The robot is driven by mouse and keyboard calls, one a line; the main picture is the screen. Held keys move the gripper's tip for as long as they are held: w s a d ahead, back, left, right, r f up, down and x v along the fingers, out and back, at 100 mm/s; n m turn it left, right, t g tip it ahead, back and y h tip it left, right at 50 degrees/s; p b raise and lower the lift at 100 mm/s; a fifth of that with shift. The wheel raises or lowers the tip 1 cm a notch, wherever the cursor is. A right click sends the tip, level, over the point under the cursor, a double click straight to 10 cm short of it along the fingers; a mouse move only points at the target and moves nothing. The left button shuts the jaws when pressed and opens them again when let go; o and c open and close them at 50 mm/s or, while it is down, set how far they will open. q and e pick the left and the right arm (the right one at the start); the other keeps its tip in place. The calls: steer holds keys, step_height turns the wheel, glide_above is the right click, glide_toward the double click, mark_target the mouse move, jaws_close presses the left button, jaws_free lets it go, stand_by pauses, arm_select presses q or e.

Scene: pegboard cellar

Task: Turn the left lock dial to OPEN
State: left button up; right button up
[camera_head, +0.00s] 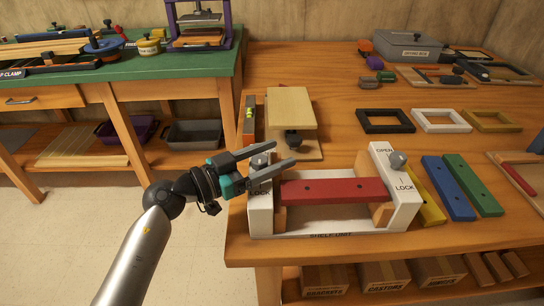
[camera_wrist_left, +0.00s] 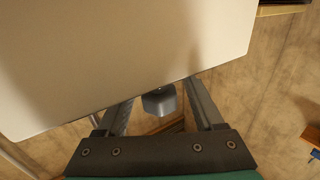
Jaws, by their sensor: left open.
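The left lock dial (camera_head: 260,160) is a small grey knob on the white left end post (camera_head: 260,220) of a unit with a red shelf board (camera_head: 335,191). A LOCK label shows below it; the gripper covers any label above, and I cannot tell the dial's setting. My left gripper (camera_head: 284,154) is open, its two fingers reaching over the post with the dial between them in the picture. In the left wrist view a grey knob (camera_wrist_left: 159,102) shows between the open fingers (camera_wrist_left: 165,92); contact is not clear. My right gripper is out of view.
The right dial (camera_head: 398,159) sits on the white right post, between OPEN and LOCK labels. A beige board on a stand (camera_head: 291,106) is just behind the gripper. Blue (camera_head: 448,187) and green (camera_head: 473,184) boards lie to the right. Free tabletop lies behind the red board.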

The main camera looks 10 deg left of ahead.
arm_select(q)
jaws_close()
stand_by(0.5)
